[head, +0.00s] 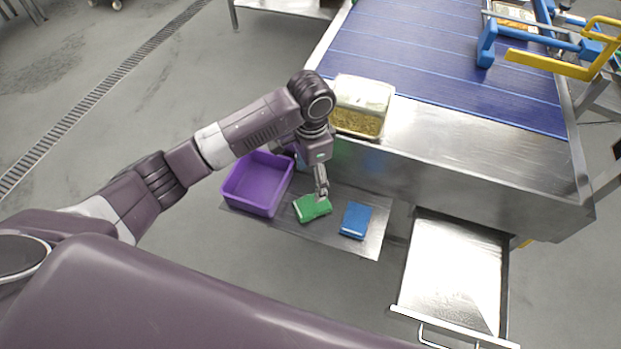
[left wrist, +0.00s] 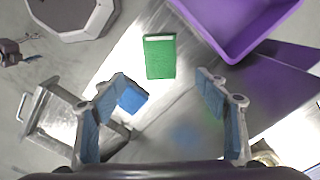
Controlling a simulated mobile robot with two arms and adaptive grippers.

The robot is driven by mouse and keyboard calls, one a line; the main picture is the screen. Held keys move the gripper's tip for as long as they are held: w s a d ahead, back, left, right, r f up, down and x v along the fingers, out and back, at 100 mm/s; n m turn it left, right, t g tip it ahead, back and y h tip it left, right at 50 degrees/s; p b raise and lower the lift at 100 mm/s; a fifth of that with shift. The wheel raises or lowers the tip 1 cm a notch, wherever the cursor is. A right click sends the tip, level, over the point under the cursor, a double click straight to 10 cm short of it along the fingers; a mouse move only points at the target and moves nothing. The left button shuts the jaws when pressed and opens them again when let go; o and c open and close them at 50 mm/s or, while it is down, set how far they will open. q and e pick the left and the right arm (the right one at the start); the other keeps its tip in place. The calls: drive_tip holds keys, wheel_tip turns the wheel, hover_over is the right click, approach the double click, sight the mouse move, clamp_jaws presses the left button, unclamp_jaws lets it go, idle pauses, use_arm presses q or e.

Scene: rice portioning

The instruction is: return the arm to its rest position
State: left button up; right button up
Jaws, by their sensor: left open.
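My left arm comes in from the left in the head view and bends down over a low metal shelf. My left gripper (head: 321,188) is open and empty above the shelf, seen in front of the far edge of a green sponge (head: 311,208). In the left wrist view the gripper (left wrist: 162,78) has its two fingers wide apart. The green sponge (left wrist: 160,57) lies flat past the fingertips, not between them. My right gripper is in neither view.
A purple bin (head: 238,199) stands left of the green sponge, and a blue sponge (head: 356,219) lies right of it. A tray of rice (head: 357,122) sits on the steel counter (head: 440,120) by the blue conveyor (head: 420,45). An open metal drawer (head: 452,270) juts out at lower right.

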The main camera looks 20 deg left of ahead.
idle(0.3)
use_arm(q)
drive_tip(key=s+d+f+n+t+h, duration=0.1)
drive_tip(key=s+d+f, duration=0.15)
drive_tip(key=s, duration=0.35)
drive_tip(key=s+d+f+n+t+h, duration=0.1)
drive_tip(key=s+d+f+h, duration=0.1)
drive_tip(key=s+d, duration=0.25)
drive_tip(key=s+a+n+t+y, duration=0.25)
drive_tip(key=s+a+n, duration=0.25)
drive_tip(key=s+a, duration=0.75)
wheel_tip(320, 180, down, 26)
drive_tip(key=s+g, duration=0.2)
drive_tip(key=s, duration=0.1)
drive_tip(key=s+a+f+g, duration=0.1)
drive_tip(key=s+a+f, duration=0.2)
drive_tip(key=s+f, duration=1.2)
drive_tip(key=shift+s+f, duration=0.35)
drive_tip(key=shift+s, duration=0.45)
